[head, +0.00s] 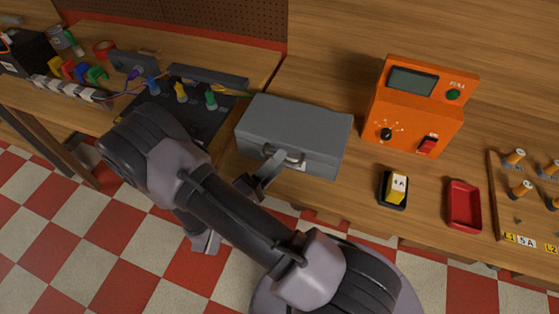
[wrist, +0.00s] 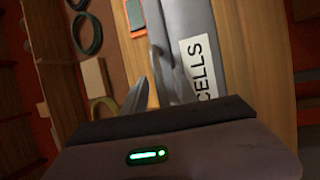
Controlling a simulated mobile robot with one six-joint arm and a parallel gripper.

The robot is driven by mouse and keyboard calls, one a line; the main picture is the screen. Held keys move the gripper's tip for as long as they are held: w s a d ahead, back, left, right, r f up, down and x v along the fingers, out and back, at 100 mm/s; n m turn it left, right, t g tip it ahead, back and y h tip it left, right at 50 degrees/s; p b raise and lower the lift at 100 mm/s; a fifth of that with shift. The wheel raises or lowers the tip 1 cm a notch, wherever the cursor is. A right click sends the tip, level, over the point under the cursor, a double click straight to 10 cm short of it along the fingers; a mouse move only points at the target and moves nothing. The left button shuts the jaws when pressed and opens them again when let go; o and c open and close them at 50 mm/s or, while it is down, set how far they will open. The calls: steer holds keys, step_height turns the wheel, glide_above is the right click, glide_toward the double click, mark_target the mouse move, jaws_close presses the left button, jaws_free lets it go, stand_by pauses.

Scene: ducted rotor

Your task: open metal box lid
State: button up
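The grey metal box (head: 296,122) stands on the wooden bench in the head view, with its lid down. A handle (head: 291,154) is on its front face. My gripper (head: 272,165) is at the front of the box, close beside the handle. In the wrist view the box's grey side (wrist: 190,20) carries a white label (wrist: 198,72) reading "CELLS". The grey fingers of my gripper (wrist: 153,82) reach up toward the box there. The views do not show clearly whether they touch or grip the handle.
An orange meter (head: 420,105) stands right of the box. A black tray (head: 393,190) with a yellow block and a red tray (head: 464,205) lie in front of it. A dark board (head: 205,120) with coloured plugs is left of the box. Bare bench lies between the box and meter.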

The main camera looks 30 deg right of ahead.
steer(key=shift+w+d, duration=0.1)
steer(key=shift+d, duration=0.3)
jaws_close()
stand_by(1.2)
